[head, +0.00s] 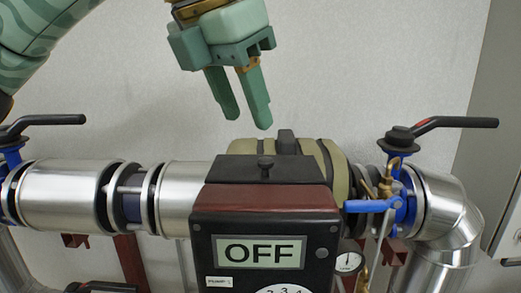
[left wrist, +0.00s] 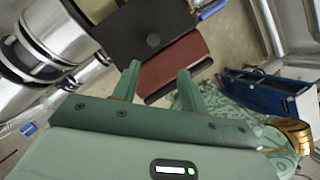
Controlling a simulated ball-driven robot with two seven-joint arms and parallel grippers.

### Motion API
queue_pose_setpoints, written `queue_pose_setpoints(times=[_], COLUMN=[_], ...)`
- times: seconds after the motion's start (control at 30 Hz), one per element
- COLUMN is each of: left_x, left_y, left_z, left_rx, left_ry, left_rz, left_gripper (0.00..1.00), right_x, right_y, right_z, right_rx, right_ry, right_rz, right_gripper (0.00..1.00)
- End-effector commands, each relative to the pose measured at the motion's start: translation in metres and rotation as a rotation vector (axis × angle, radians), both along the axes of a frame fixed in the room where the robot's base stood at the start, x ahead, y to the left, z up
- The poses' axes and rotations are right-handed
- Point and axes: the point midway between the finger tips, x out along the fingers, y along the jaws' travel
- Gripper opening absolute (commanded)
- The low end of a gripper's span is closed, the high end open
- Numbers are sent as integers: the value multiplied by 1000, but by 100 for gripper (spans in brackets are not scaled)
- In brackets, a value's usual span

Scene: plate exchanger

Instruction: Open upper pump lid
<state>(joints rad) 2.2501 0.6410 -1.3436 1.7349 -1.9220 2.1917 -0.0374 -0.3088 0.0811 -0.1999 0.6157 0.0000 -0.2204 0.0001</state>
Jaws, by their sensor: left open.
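My right gripper is not in view.
Silver pipes (head: 65,195) run to both sides of the pump. Black-handled valves stand at the left (head: 45,121) and right (head: 440,125). A blue lever (head: 372,206) and a gauge (head: 348,262) are right of the box. The wall behind is plain.

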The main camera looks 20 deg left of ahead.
Motion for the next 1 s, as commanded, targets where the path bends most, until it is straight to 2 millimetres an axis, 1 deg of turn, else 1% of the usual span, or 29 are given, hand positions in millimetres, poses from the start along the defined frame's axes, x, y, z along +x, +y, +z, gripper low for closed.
queue_pose_setpoints(times=[0.03,0.1,0.17,0.23,0.3,0.37,0.4,0.47,0.57,0.7,0.73,0.77,0.8,0.9,1.0], left_x=[7,13,17,21,24,26,27,28,28,28,28,28,28,28,28], left_y=[-2,-5,-7,-9,-11,-12,-13,-13,-14,-13,-13,-13,-13,-13,-13], left_z=[-14,-28,-39,-49,-57,-62,-65,-67,-69,-69,-69,-69,-69,-69,-68], left_rx=[2,1,0,0,0,-1,-2,-1,-1,-1,-1,-1,-1,-1,-2], left_ry=[10,9,9,7,6,6,5,4,3,4,4,4,4,4,4], left_rz=[0,1,0,1,0,2,2,2,1,2,2,2,2,2,3], left_gripper=[43,43,43,43,43,43,43,43,43,43,43,35,24,0,0], right_x=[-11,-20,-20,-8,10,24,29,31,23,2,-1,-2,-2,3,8], right_y=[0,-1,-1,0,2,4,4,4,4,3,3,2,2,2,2], right_z=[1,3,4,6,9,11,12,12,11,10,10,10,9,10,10], right_rx=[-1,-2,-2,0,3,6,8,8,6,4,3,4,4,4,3], right_ry=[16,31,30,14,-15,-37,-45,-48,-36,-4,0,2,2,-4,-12], right_rz=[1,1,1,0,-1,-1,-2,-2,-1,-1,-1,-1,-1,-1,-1], right_gripper=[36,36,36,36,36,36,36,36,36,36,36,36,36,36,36])
